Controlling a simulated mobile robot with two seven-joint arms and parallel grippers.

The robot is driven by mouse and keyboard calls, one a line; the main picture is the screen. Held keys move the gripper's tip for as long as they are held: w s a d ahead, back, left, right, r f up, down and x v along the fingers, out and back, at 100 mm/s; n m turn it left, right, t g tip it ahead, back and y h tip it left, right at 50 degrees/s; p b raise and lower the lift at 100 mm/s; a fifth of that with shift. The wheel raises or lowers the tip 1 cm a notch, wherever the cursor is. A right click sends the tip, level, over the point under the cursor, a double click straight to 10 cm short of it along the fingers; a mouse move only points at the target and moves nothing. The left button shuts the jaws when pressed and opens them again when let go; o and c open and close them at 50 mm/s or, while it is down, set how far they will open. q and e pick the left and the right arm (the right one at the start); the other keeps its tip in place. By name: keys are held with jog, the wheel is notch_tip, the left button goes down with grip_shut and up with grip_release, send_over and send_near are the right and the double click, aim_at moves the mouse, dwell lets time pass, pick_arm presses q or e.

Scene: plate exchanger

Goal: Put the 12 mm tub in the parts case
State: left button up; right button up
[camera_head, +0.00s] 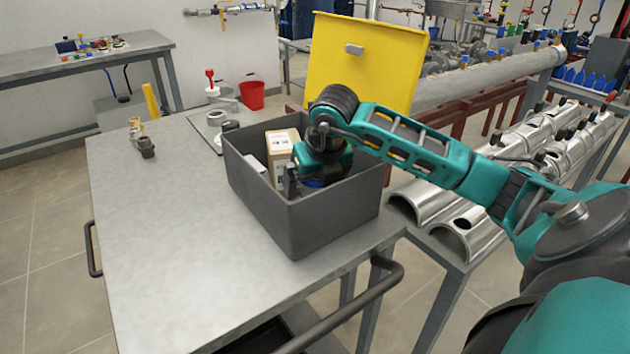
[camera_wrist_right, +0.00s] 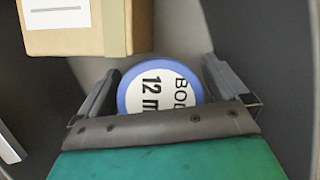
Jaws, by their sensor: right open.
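The 12 mm tub (camera_wrist_right: 160,87) has a blue rim and a white lid lettered "12 m" in the right wrist view. It lies inside the dark grey parts case (camera_head: 262,205), whose yellow lid (camera_head: 362,62) stands open. In the head view only a bit of blue (camera_head: 313,183) shows under my gripper. My right gripper (camera_head: 305,182) reaches down into the case. Its fingers (camera_wrist_right: 160,82) are open, one on each side of the tub, apparently clear of it. The lower part of the tub is hidden by the gripper. My left gripper is not in view.
A cardboard box (camera_head: 282,155) stands in the case beside the tub, with a white item next to it. Brass fittings (camera_head: 141,140) stand on the metal table (camera_head: 150,250). The table's front left is clear.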

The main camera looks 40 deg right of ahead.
jog(key=p+v, duration=0.1)
jog(key=v, duration=1)
jog(key=shift+s+a+r, duration=0.1)
jog(key=shift+s+r, duration=0.15)
jog(key=shift+r, duration=0.3)
jog(key=shift+a, duration=0.1)
